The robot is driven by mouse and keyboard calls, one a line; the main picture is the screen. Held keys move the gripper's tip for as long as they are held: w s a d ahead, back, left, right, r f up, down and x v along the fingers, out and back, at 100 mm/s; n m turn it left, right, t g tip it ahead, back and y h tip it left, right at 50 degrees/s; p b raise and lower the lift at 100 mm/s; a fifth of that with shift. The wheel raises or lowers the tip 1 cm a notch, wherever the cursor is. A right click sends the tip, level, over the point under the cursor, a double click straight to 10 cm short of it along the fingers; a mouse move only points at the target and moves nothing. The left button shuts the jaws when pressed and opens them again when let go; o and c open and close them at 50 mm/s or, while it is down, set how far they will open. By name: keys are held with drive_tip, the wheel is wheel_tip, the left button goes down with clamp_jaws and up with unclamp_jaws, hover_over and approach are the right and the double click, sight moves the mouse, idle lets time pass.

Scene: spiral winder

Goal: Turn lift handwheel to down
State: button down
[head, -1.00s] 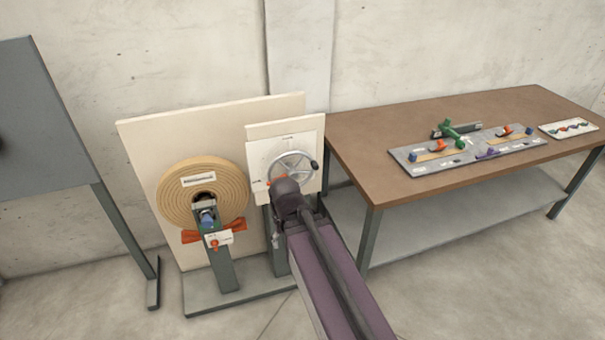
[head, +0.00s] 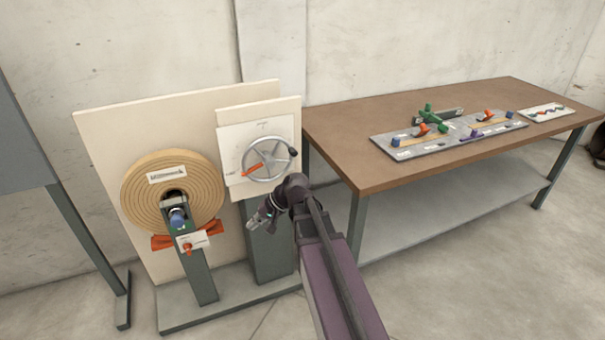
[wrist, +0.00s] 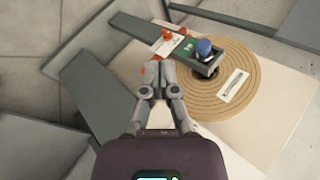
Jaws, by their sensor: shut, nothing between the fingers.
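The lift handwheel (head: 268,158) is a grey spoked wheel on a pale upright panel (head: 235,138). Its dark knob (head: 293,151) is at the right of the rim. A red-orange pointer (head: 252,170) shows at the wheel's lower left, near a small label too small to read. My gripper (head: 254,222) is below the wheel, apart from it, and points left toward the tape-roll stand. In the wrist view my gripper (wrist: 156,82) has its fingers together and empty. The handwheel does not show in the wrist view.
A large tan roll (head: 145,205) with a blue knob (head: 177,217) stands left of the wheel, above a small red lever (head: 188,248). It also shows in the wrist view (wrist: 245,75). A brown-topped table (head: 350,140) with a grey control board (head: 440,145) is at right.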

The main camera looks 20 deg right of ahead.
drive_tip(key=w+d+f+m+t+y+b, duration=0.3)
drive_tip(key=w+d+b, duration=0.1)
drive_tip(key=w+b, duration=0.25)
drive_tip(key=w+d+f+m+t+y+b, duration=0.1)
drive_tip(key=w+d+m+t+b, duration=0.1)
drive_tip(key=d+m+t+b, duration=0.4)
drive_tip(key=w+d+m+t+y+b, duration=0.1)
drive_tip(key=w+d+m+t+b, duration=0.2)
drive_tip(key=d+b, duration=1.1)
drive_tip(key=d+m+t, duration=0.2)
drive_tip(key=d+t, duration=0.3)
drive_tip(key=d, duration=0.2)
drive_tip(key=shift+d+f+m, duration=0.35)
drive_tip(key=shift+m, duration=0.05)
drive_tip(key=shift+a+r, duration=0.1)
drive_tip(key=s+a+r+p+x, duration=0.1)
drive_tip(key=s+p+x, duration=0.1)
drive_tip(key=p+x, duration=0.6)
drive_tip(key=shift+r+x, duration=0.25)
drive_tip(key=shift+x, duration=2.3)
drive_tip(key=shift+s, duration=0.15)
